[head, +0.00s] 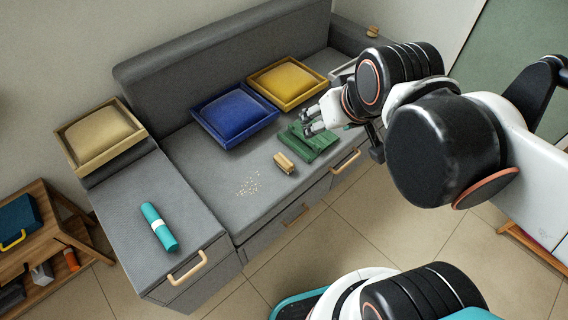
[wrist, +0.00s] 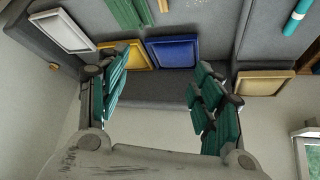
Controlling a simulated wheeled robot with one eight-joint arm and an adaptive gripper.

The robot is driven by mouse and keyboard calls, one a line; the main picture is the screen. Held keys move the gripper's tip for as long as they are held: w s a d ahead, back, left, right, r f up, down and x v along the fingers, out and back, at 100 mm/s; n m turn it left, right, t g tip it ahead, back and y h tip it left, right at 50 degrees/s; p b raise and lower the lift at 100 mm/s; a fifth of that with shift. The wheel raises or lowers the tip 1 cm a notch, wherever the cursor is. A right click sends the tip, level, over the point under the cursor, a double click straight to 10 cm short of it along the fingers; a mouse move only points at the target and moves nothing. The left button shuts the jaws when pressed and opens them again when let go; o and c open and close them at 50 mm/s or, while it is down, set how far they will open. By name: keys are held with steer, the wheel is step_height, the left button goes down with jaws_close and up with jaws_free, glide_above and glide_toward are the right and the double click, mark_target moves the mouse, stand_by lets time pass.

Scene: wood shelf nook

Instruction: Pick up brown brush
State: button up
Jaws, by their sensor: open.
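The brown brush (head: 284,162) is a small block with a tan top and pale lower part. It lies on the grey seat near the front edge, beside pale scattered crumbs. A tan piece at the top edge of the wrist view (wrist: 163,5) seems to be it, cut off by the frame. My gripper (head: 309,121) is to the right of and behind the brush, over or beside a folded green item, apart from the brush. In the wrist view its teal-padded fingers (wrist: 157,90) are wide apart with nothing between them.
The green item (head: 314,142) lies right of the brush. Blue (head: 235,114) and yellow (head: 288,82) cushioned trays stand behind; a tan one (head: 103,137) is at left. A teal roll (head: 158,227) lies on the left block. The seat around the crumbs (head: 250,183) is otherwise clear.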

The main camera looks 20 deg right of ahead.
steer(key=w+n+g, duration=0.1)
steer(key=w, duration=0.7)
steer(key=n+g+p, duration=0.1)
steer(key=n+g, duration=0.3)
steer(key=g, duration=0.1)
glide_above(284, 160)
steer(key=s, duration=0.1)
step_height(284, 160, down, 43)
steer(key=shift+y, duration=0.3)
steer(key=f, duration=0.3)
steer(key=f+b, duration=0.1)
steer(key=f, duration=0.2)
steer(key=f+b, duration=0.1)
steer(key=f, duration=0.2)
steer(key=shift+w+a+f, duration=0.15)
steer(key=shift+w+f, duration=0.1)
steer(key=shift+f, duration=0.05)
steer(key=shift+w+f+b, duration=0.15)
steer(key=shift+f+b, duration=0.7)
steer(key=shift+f, duration=0.45)
steer(key=shift+w+f+b, duration=0.15)
steer(key=shift+f+b, duration=0.7)
steer(key=shift+f, duration=0.45)
steer(key=shift+c, duration=0.6)
